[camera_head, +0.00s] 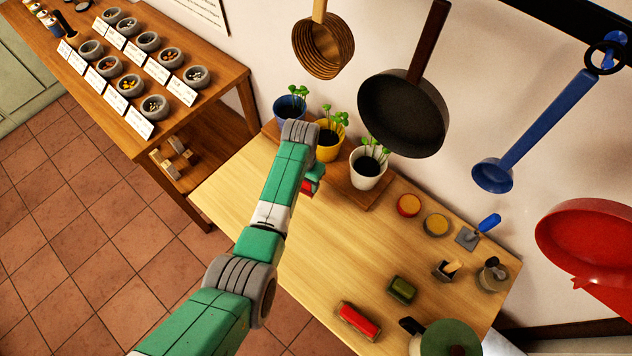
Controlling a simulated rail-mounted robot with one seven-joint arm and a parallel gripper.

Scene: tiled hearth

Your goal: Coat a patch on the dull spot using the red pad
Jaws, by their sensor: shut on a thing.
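My green arm reaches over the wooden table. My gripper (309,187) is small and mostly hidden behind my wrist at the table's left part, near the potted seedlings. It is shut on a red thing, apparently the red pad (307,188), of which only a sliver shows. I cannot tell whether the pad touches the tabletop. The dull spot cannot be made out; my arm covers part of the wood there. A red-topped block or holder (359,321) lies at the front of the table, with a green-topped block (402,290) behind it.
A wooden table (330,255) is bare in the middle. Potted seedlings (368,167) stand on a board behind my gripper. A red tin (408,205), a grey tin (436,224) and a blue-handled trowel (480,230) stand right. Pans (404,112) hang above.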

